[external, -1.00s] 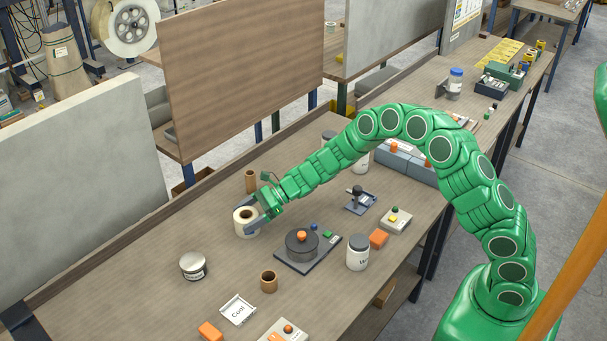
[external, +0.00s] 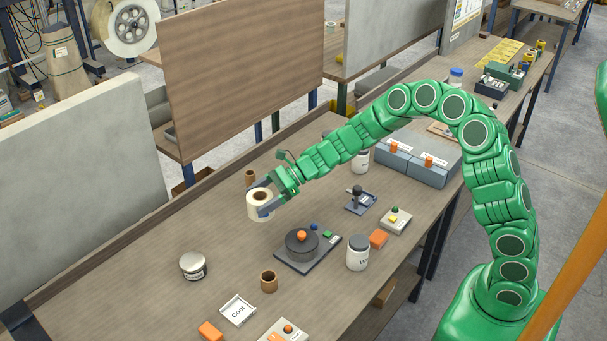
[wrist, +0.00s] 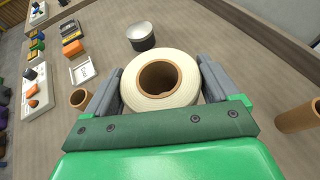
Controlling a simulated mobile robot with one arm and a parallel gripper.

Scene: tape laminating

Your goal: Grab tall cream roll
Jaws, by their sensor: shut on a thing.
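The tall cream roll (external: 260,206) has a brown core and is held upright by my gripper (external: 263,199). In the external view it appears a little above the table. In the wrist view the cream roll (wrist: 160,84) sits between the two grey fingers of my gripper (wrist: 160,86), one on each side, with its core opening facing the camera. The gripper is shut on it. The part of the roll nearest my palm is hidden in the wrist view.
A brown core tube (external: 250,177) stands just behind the roll. A grey turntable device (external: 303,246) is to the front right. A lidded tin (external: 193,266), another brown tube (external: 269,281) and a white jar (external: 358,252) stand nearby. Table left of the roll is clear.

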